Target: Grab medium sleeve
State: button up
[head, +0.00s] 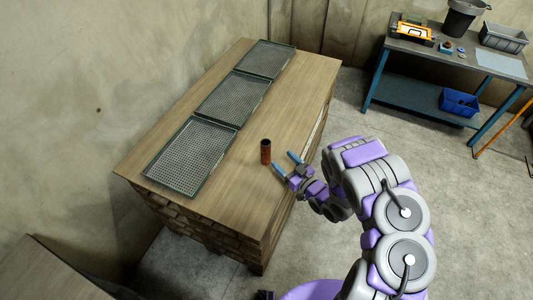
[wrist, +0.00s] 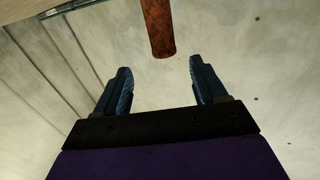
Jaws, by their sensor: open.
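The sleeve (head: 265,152) is a short rusty brown cylinder, standing upright on the wooden table near its right edge in the head view. In the wrist view the sleeve (wrist: 158,28) shows at the top centre, just beyond the fingertips and between their lines. My gripper (head: 286,163) is open and empty, to the right of the sleeve and apart from it, its fingers pointing towards it. In the wrist view both fingers of my gripper (wrist: 158,82) are spread wide with nothing between them.
The wooden table (head: 225,170) carries a row of three mesh trays, near (head: 190,157), middle (head: 231,98) and far (head: 265,60). Bare wood surrounds the sleeve. A workbench (head: 425,52) with tools and a blue bin (head: 459,102) stands at the back right. Open floor lies between.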

aim_at(263, 143)
jog(key=b+x, duration=0.1)
jog(key=x, duration=0.6)
jog(key=shift+w+a, duration=0.15)
jog(key=shift+a, duration=0.15)
jog(key=b+x, duration=0.1)
jog(key=x, duration=0.4)
jog(key=shift+a, duration=0.15)
grip_shut()
